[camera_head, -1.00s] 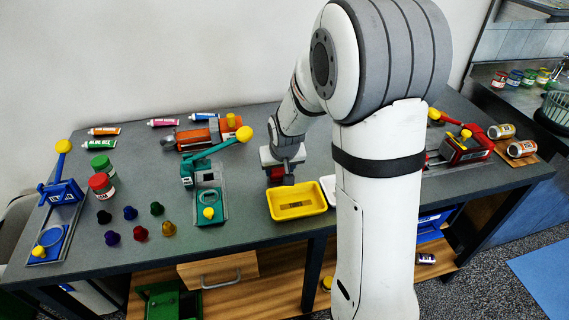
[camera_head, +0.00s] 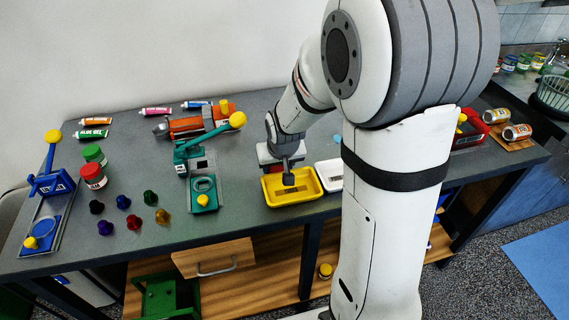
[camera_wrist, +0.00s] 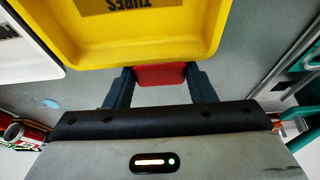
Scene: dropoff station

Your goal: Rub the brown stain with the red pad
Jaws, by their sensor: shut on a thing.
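The red pad (camera_wrist: 160,75) sits between the two fingers of my gripper (camera_wrist: 160,87) in the wrist view, right by the edge of the yellow tray (camera_wrist: 215,40). In the head view my gripper (camera_head: 288,177) points down at the far side of the yellow tray (camera_head: 292,201), overlapping its back rim in the picture. The pad cannot be made out there. I cannot see a brown stain in either current view; my arm and gripper hide part of the tabletop. A pale blue spot (camera_wrist: 50,103) shows on the grey table left of my gripper in the wrist view.
A white tray (camera_head: 328,178) stands right of the yellow one. A teal device (camera_head: 203,190) and an orange machine (camera_head: 200,124) stand to the left. Jars, paint tubes and several small coloured knobs lie farther left.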

